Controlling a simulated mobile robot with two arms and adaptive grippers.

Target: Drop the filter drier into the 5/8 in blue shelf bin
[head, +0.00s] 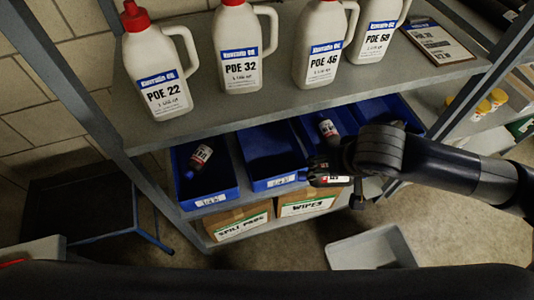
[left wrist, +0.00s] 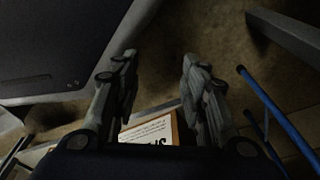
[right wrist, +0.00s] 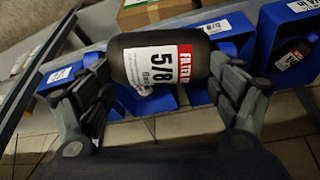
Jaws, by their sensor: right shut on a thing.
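The filter drier (right wrist: 165,65), a dark cylinder with a white and red label reading 5/8, is held between the fingers of my right gripper (right wrist: 168,85). In the head view the right gripper (head: 322,172) is in front of the blue bins, with part of the drier's label (head: 332,180) showing. Several blue bins stand on the lower shelf: a left one (head: 222,192) with a drier inside, an empty-looking one (head: 268,140), and others to the right. Their size labels are too small to read in the head view. My left gripper (left wrist: 158,75) is open and empty.
Oil jugs (head: 240,50) and a clipboard (head: 438,42) stand on the upper shelf above the bins. Boxes marked spill pads (head: 240,226) and wipes (head: 308,203) sit below. A grey tub (head: 375,248) is on the floor. A rack post (head: 75,90) rises at left.

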